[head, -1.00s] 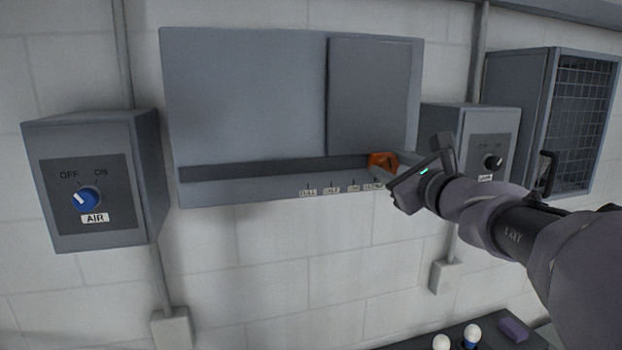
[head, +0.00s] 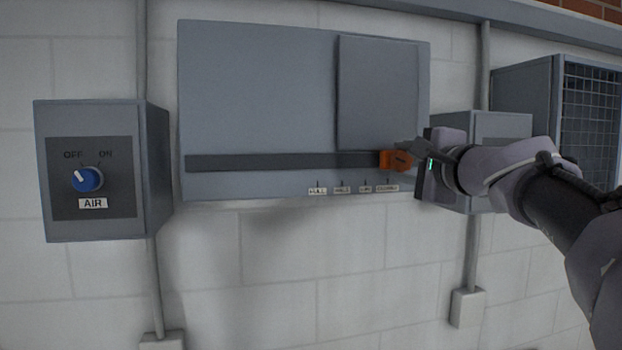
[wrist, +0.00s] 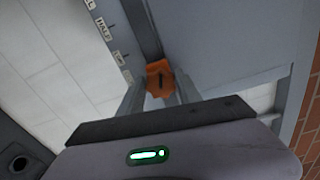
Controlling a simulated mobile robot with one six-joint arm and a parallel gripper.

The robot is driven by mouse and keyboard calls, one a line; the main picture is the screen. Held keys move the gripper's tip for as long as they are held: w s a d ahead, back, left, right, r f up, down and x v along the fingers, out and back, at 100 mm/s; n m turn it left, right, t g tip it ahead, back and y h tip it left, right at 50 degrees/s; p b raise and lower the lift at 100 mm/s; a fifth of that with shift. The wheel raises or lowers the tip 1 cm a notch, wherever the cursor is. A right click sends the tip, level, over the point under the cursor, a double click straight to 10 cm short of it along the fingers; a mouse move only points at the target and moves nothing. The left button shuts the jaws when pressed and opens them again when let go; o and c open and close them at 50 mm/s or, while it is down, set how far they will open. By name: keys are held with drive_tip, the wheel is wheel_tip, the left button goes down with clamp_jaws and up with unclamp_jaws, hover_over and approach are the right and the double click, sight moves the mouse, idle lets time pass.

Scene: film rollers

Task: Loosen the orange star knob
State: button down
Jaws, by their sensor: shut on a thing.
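In the wrist view the fingers of my gripper (wrist: 160,92) lie on either side of the knob. The fingertips partly cover its edge, so I cannot tell how far it has turned.
Several small labels with tick marks (head: 342,190) run under the slot. A raised grey plate (head: 378,92) stands just above the knob. A box with a blue AIR knob (head: 87,179) is at left. A grey box (head: 503,125) and a mesh-front cabinet (head: 590,120) are at right.

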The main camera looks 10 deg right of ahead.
drive_tip(key=n+b, duration=0.3)
drive_tip(key=shift+n, duration=0.4)
drive_tip(key=shift+b, duration=0.3)
drive_tip(key=shift+r+n, duration=0.1)
drive_tip(key=shift+n, duration=0.3)
drive_tip(key=c, duration=1.2)
unclamp_jaws()
drive_tip(key=o, duration=0.4)
drive_tip(key=shift+w, duration=0.15)
drive_tip(key=shift+f, duration=0.2)
